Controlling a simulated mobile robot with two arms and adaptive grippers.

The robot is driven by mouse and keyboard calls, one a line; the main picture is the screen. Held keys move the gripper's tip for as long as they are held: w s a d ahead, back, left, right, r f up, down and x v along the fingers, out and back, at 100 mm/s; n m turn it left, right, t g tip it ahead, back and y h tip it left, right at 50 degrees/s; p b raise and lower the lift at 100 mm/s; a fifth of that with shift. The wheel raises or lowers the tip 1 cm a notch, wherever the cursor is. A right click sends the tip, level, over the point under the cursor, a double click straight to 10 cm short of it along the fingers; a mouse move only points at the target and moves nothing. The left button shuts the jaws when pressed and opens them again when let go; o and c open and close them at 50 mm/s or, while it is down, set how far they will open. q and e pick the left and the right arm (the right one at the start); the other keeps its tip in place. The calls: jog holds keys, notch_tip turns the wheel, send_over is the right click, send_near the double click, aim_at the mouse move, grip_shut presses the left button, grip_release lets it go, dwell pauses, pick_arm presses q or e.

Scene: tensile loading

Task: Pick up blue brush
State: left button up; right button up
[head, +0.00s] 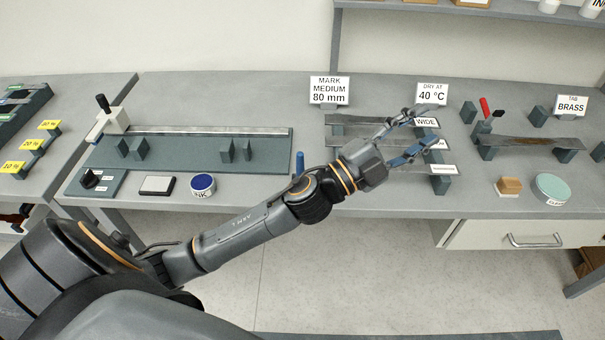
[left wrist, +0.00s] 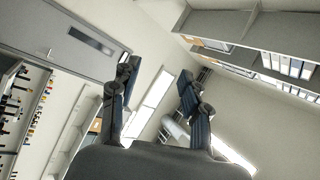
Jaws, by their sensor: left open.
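A small upright blue handle (head: 299,162), which looks like the blue brush, stands on the bench near its front edge. My left forearm hides its lower part, so I cannot see bristles. My left gripper (head: 424,131) is open and empty, reaching past the handle to the right, over the rack labelled WIDE. In the left wrist view the two fingers of my left gripper (left wrist: 157,78) are spread with nothing between them. That view faces the walls and shelves, and no brush shows in it. My right gripper is not in view.
A red-handled tool (head: 485,108), a wooden block (head: 509,187) and a green round tin (head: 552,188) are right. Sign cards stand behind the rack.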

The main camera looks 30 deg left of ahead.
pick_arm(q)
jog(key=s+d+r+m+g+h, duration=0.35)
jog(key=d+m+g+h, duration=0.45)
jog(key=m, duration=0.5)
jog(key=m+g+y, duration=0.7)
jog(key=g+y, duration=0.3)
jog(key=y, duration=0.9)
send_over(300, 154)
notch_tip(300, 154, down, 11)
notch_tip(300, 154, down, 7)
jog(key=shift+p, duration=1.15)
jog(key=shift+f, duration=0.35)
jog(key=shift+f+p, duration=0.5)
jog(key=f, duration=0.1)
jog(key=f+p, duration=0.1)
jog(key=f, duration=0.1)
jog(key=shift+w+f+p, duration=0.25)
jog(key=shift+f+p, duration=0.05)
jog(key=shift+p, duration=0.1)
jog(key=shift+f, duration=0.45)
grip_shut()
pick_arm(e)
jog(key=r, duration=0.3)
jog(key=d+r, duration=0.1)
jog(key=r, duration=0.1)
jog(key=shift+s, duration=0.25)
